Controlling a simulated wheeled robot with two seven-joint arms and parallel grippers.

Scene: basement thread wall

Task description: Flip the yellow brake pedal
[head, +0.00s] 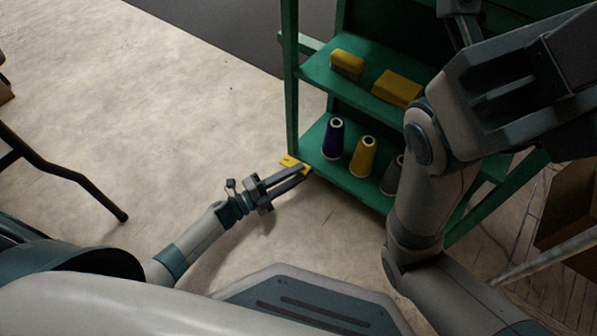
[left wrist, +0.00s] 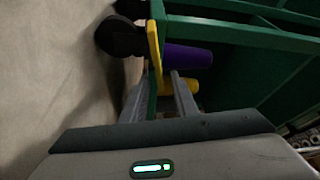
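The yellow brake pedal (head: 290,162) sits low at the front left corner of the green thread shelf. In the left wrist view the pedal (left wrist: 154,50) is a thin yellow plate beside a dark round caster (left wrist: 118,37). My left gripper (head: 304,170) reaches in from the left at the pedal, and its fingertips cover part of it in the head view. Its two fingers are apart, with the pedal's near end in line with the gap; I cannot tell whether they touch it. My right arm is raised at the right; its fingers do not show.
The green shelf (head: 312,72) holds a purple cone (head: 333,139), a yellow cone (head: 362,157), a grey cone (head: 392,176) and two yellow items above. Dark legs (head: 70,175) stand at the left. A wooden box (head: 570,205) is at the right. The floor left of the shelf is clear.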

